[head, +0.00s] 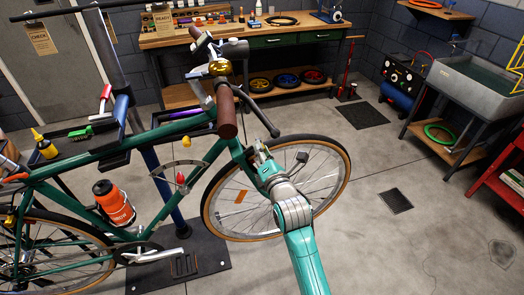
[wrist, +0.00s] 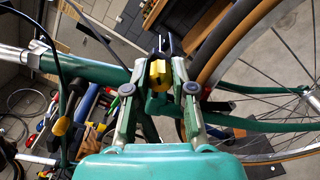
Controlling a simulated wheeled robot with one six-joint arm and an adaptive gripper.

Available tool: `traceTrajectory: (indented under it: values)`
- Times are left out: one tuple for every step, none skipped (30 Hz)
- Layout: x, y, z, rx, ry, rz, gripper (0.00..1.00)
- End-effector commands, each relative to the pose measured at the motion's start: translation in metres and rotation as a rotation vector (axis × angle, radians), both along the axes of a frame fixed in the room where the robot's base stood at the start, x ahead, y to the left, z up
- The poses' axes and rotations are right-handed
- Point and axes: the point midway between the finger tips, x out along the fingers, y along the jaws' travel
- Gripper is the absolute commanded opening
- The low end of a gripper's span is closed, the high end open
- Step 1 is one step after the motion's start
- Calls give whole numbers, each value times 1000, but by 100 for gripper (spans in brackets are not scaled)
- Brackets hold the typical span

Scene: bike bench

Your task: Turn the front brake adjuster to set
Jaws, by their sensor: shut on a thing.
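The front brake adjuster looks like a ribbed yellow knob (wrist: 158,76) beside the front tyre in the wrist view. My gripper (wrist: 160,82) has one finger on each side of it and is shut on it. The fingers hide its sides, and its turned position cannot be read. In the head view my gripper (head: 262,154) is at the front fork, at the upper left of the front wheel (head: 346,180). The adjuster is too small to make out there. The green bicycle (head: 103,155) is held upright on a stand.
A tool tray (head: 112,138) with a green brush and yellow bottle is beside the frame. The handlebar (head: 228,110) is just above my gripper. A workbench (head: 190,38) is at the back, and a sink (head: 478,82) at the right. The floor right of the wheel is mostly clear.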

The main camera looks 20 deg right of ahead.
Motion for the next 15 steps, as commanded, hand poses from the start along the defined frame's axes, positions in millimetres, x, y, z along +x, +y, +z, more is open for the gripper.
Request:
traceTrajectory:
  values:
    - [0, 0, -2, -5, 4, 0, 0]
    - [0, 0, -2, -7, 4, 0, 0]
    - [0, 0, -2, -10, 4, 0, 0]
    - [0, 0, -2, -11, 4, 0, 0]
    - [0, 0, -2, -12, 4, 0, 0]
    - [0, 0, -2, -13, 4, 0, 0]
    - [0, -1, -2, -13, 4, 0, 0]
    - [0, -1, -2, -13, 4, 0, 0]
    - [0, -1, -2, -13, 4, 0, 0]
    - [0, 0, -2, -12, 4, 0, 0]
    - [0, 0, -2, -12, 4, 0, 0]
    - [0, 0, -2, -12, 4, 0, 0]
    - [0, 0, -2, -12, 4, 0, 0]
    - [0, 0, -2, -12, 4, 0, 0]
    - [0, 0, -2, -12, 4, 0, 32]
